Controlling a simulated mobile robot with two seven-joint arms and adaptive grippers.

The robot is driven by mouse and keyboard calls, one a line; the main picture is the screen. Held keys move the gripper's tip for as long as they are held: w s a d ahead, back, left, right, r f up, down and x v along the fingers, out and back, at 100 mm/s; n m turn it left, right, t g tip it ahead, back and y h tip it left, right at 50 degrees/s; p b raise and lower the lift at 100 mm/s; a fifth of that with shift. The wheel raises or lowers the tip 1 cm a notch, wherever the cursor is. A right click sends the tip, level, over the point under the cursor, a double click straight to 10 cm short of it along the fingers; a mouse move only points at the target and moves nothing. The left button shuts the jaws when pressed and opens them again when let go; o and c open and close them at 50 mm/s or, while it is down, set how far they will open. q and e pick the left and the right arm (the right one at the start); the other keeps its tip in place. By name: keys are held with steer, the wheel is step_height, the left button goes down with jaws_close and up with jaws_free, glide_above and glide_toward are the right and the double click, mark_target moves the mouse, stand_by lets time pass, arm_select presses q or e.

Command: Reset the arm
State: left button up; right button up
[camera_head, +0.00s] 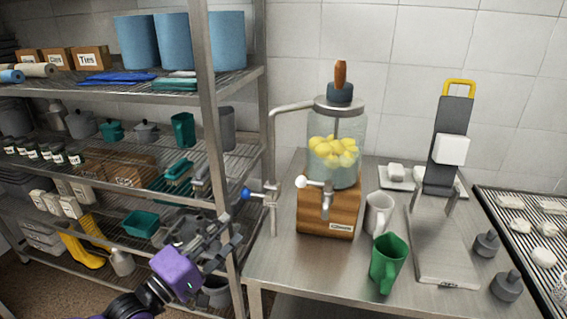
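My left arm comes in from the bottom left, with a purple wrist section (177,268). My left gripper (232,230) is in front of the metal shelf rack, left of the steel table. Its dark fingers look spread apart, with nothing visible between them. It is apart from the drink dispenser (335,150), which holds yellow fruit and stands on a wooden base. My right arm and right gripper are not in view.
The rack's upright post (208,120) is close to my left gripper.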

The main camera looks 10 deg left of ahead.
arm_select(q)
steer(key=s+d+f+m+g+y+p, duration=0.25)
steer(key=s+f+m+g+y, duration=0.2)
steer(key=s+f, duration=1.15)
steer(key=s+d+f+m+g+y+p, duration=0.1)
steer(key=s+f+m+g+y, duration=0.1)
steer(key=s+f+m, duration=0.2)
steer(key=s+d+f+m+g+y+p, duration=0.1)
steer(key=s+f+m+g+y, duration=0.1)
steer(key=s+f, duration=0.8)
steer(key=s+m+g, duration=0.1)
steer(key=s, duration=0.3)
steer(key=shift+s+d+m, duration=0.15)
steer(key=shift+s+m, duration=0.1)
steer(key=shift+m, duration=0.1)
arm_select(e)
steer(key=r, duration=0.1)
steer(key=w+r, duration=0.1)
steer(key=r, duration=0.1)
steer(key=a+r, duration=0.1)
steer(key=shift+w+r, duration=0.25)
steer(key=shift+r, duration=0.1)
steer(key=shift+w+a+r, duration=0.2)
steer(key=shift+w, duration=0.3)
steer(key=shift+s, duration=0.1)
